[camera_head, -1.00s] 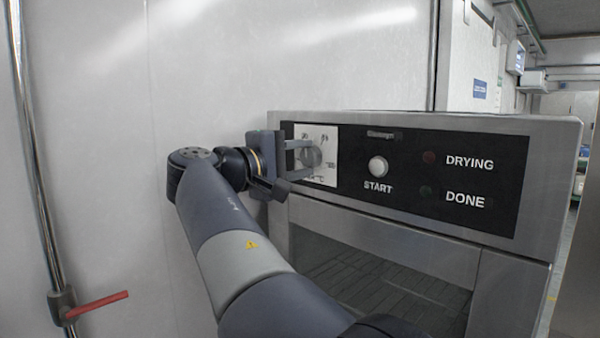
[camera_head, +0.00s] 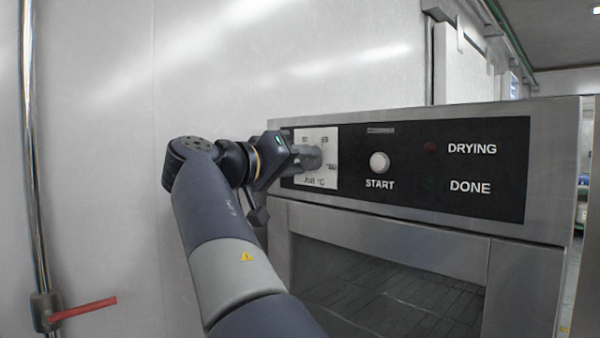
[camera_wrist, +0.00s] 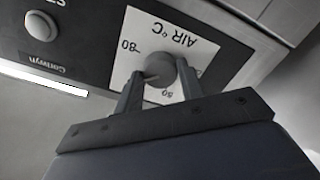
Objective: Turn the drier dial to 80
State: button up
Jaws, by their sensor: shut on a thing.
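The drier dial (camera_wrist: 160,70) is a round grey knob on a white plate (camera_wrist: 143,22) marked "AIR °C", which appears upside down in the wrist view. My gripper (camera_wrist: 159,76) is shut on the dial, one finger on each side. An "80" mark with a tick shows up and left of the dial there. Other marks are partly hidden by the fingers. In the head view the dial (camera_head: 314,158) is partly covered by my gripper (camera_head: 306,157), which is rolled to a tilt. I cannot tell where the dial points.
The steel drier (camera_head: 545,170) has a black panel with a white START button (camera_head: 379,163) right of the dial. The DRYING lamp (camera_head: 430,147) and DONE lamp (camera_head: 430,184) look dark. A pipe with a red lever (camera_head: 85,309) runs along the wall at the left.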

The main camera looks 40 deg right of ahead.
jog(key=m+b, duration=0.1)
jog(key=m, duration=0.1)
jog(key=m+b, duration=0.2)
jog(key=m, duration=0.1)
jog(key=shift+f+m, duration=0.25)
jog(key=shift+m, duration=0.05)
jog(key=m+b, duration=0.2)
jog(key=m, duration=0.3)
jog(key=shift+w+r, duration=0.1)
jog(key=shift+m, duration=0.4)
jog(key=o, duration=1)
jog(key=shift+r, duration=0.1)
jog(key=a, duration=1)
jog(key=shift+s+a, duration=0.4)
jog(key=shift+s, duration=0.05)
jog(key=shift+d, duration=0.1)
